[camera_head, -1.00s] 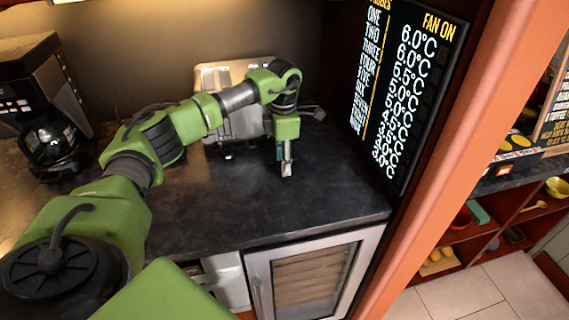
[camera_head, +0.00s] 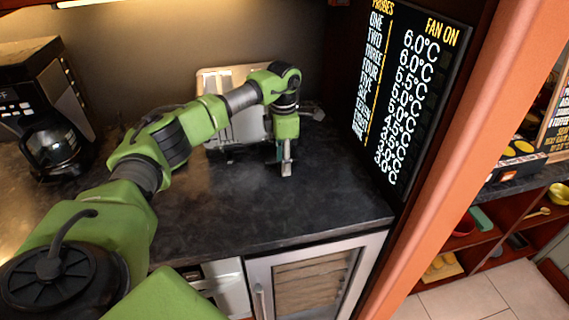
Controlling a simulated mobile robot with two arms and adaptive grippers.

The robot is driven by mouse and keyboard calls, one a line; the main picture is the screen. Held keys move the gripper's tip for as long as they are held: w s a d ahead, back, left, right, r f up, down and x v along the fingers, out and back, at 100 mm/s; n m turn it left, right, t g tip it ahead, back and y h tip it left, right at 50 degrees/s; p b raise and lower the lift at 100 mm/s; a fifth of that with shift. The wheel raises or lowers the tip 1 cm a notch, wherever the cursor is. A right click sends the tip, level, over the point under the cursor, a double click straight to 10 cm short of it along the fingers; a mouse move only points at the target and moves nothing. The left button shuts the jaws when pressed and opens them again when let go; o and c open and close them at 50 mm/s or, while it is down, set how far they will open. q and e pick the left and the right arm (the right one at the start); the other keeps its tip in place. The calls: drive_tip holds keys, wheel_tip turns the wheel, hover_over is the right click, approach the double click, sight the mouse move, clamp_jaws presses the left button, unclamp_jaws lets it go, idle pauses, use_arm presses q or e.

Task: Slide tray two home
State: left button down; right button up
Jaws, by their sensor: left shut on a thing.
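My left arm reaches in from the left over the dark countertop. Its gripper (camera_head: 287,167) points down at the front right of a silver toaster (camera_head: 245,128), just above or at the counter surface; I cannot tell if it touches. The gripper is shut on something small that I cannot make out. My own arm and wrist cover part of the toaster. I cannot pick out tray two for certain. My right gripper is not in view.
A black coffee maker (camera_head: 57,140) stands at the left. A dark countertop (camera_head: 335,185) is clear at the right and front. Below it are a white-fronted unit (camera_head: 226,290) and a glass-door cabinet (camera_head: 312,280). A temperature board (camera_head: 405,95) stands at the right.

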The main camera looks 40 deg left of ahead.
use_arm(q)
drive_tip(key=shift+w+a, duration=0.75)
drive_tip(key=shift+a, duration=0.1)
drive_tip(key=shift+w+a+b, duration=0.1)
drive_tip(key=shift+a+b, duration=0.05)
drive_tip(key=shift+b, duration=0.15)
drive_tip(key=c, duration=1.3)
unclamp_jaws()
drive_tip(key=shift+r, duration=0.1)
drive_tip(key=shift+r, duration=0.1)
